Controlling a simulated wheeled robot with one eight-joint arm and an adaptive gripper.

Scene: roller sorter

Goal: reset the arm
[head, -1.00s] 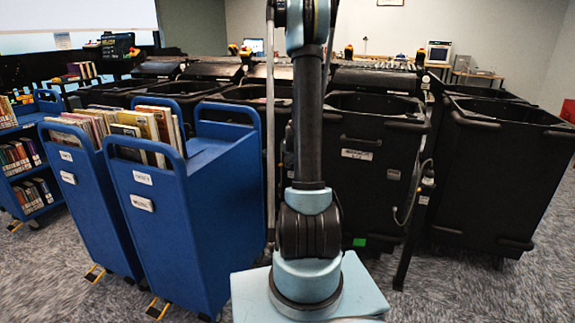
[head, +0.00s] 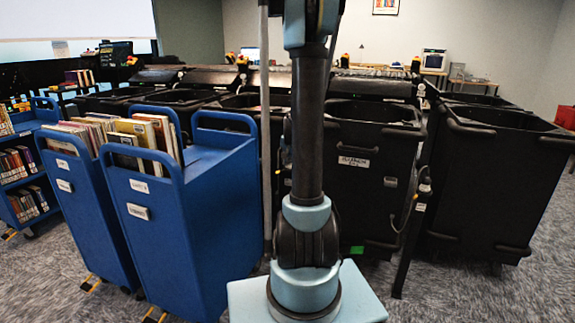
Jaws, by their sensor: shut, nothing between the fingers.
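My arm rises from its pale blue base through the middle of the head view and leaves the picture at the top edge. Its dark upper link stands nearly upright. My gripper is out of the picture, so its fingers do not show.
Blue book carts (head: 212,232) with books (head: 152,138) stand close on the left. Black bins (head: 365,205) stand behind my arm, and another black bin (head: 492,195) is on the right. Bare carpet (head: 480,295) lies at the front right.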

